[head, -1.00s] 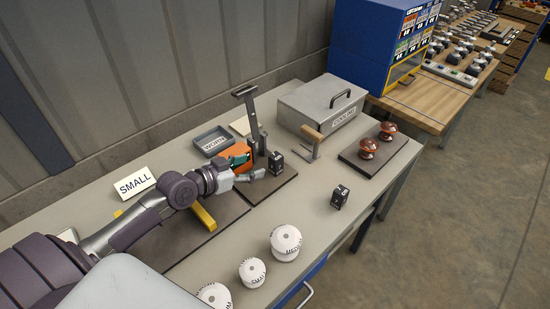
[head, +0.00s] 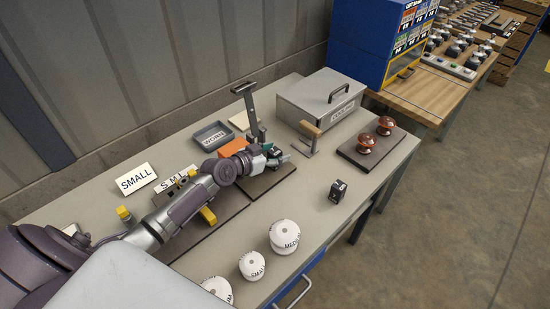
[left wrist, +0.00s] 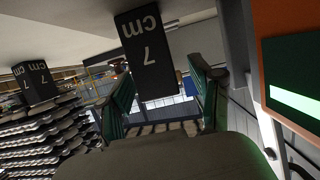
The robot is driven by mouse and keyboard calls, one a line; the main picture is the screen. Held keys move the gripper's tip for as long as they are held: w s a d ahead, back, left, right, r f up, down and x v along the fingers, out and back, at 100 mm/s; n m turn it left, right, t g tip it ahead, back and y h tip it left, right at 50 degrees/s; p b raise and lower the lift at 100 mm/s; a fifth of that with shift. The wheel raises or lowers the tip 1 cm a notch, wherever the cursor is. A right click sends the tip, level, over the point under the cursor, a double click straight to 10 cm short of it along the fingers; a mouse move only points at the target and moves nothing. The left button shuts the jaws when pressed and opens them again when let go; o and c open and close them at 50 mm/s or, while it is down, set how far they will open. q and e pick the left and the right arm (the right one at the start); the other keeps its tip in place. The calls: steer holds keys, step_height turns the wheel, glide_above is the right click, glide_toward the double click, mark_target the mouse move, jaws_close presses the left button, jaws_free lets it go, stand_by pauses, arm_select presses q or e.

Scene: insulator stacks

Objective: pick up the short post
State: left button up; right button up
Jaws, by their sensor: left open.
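A black square post marked "7 cm" (left wrist: 148,55) shows upside down in the left wrist view, in line with the gap between my fingers. In the head view it is mostly hidden by my left gripper. My left gripper (head: 276,156) is open, with one finger on each side of the gap (left wrist: 160,90) in the wrist view. I cannot tell whether the post is between the fingertips or just beyond them. A second black "7 cm" post (head: 338,191) stands apart on the bare bench to the right; it also shows in the left wrist view (left wrist: 35,82). My right gripper is out of view.
An orange and green device (head: 231,148) and a tall lever stand (head: 251,108) are close to the gripper. A wooden-handled tool (head: 309,132), a grey lidded box (head: 322,98) and a board with brown insulators (head: 379,148) lie beyond. White labelled discs (head: 284,236) stand along the front.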

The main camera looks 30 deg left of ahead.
arm_select(q)
steer(key=shift+s, duration=0.1)
steer(key=shift+c, duration=0.9)
jaws_close()
steer(key=shift+r, duration=0.15)
